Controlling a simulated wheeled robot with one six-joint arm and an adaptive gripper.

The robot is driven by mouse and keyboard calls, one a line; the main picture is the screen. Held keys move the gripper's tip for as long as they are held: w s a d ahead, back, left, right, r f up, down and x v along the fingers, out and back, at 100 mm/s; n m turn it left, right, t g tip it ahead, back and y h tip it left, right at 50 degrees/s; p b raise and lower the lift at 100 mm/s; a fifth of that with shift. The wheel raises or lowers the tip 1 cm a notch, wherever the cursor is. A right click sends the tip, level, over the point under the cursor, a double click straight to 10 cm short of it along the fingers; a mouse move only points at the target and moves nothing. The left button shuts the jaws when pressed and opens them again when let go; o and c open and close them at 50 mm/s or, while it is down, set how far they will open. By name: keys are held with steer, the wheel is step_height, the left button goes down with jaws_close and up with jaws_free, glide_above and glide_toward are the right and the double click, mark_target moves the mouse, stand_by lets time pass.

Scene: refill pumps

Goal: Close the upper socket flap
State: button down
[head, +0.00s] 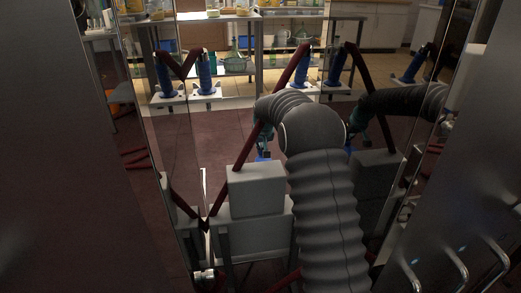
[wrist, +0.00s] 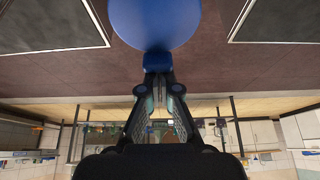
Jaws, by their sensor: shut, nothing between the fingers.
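My gripper (wrist: 158,68) is shut and empty in the wrist view, its fingertips meeting at the lower edge of a round blue piece (wrist: 155,22). That piece looks like a flap; I cannot tell whether the tips touch it or only overlap it in the picture. In the head view my gripper (head: 264,140) is a small teal shape, partly hidden behind my dark ribbed arm. A bit of blue (head: 263,156) shows just below it, above a grey box (head: 257,190). No socket opening is clearly visible.
A larger grey block (head: 252,238) stands under the box. Blue pumps (head: 163,76) with dark red hoses stand at the back before a metal shelf (head: 280,64). A shiny panel (head: 478,190) stands close on the right, a dark panel (head: 60,160) on the left.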

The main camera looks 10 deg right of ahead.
steer(key=shift+s+f, duration=0.5)
steer(key=shift+s, duration=0.3)
step_height(320, 180, up, 16)
steer(key=w+p, duration=0.1)
steer(key=shift+f, duration=0.25)
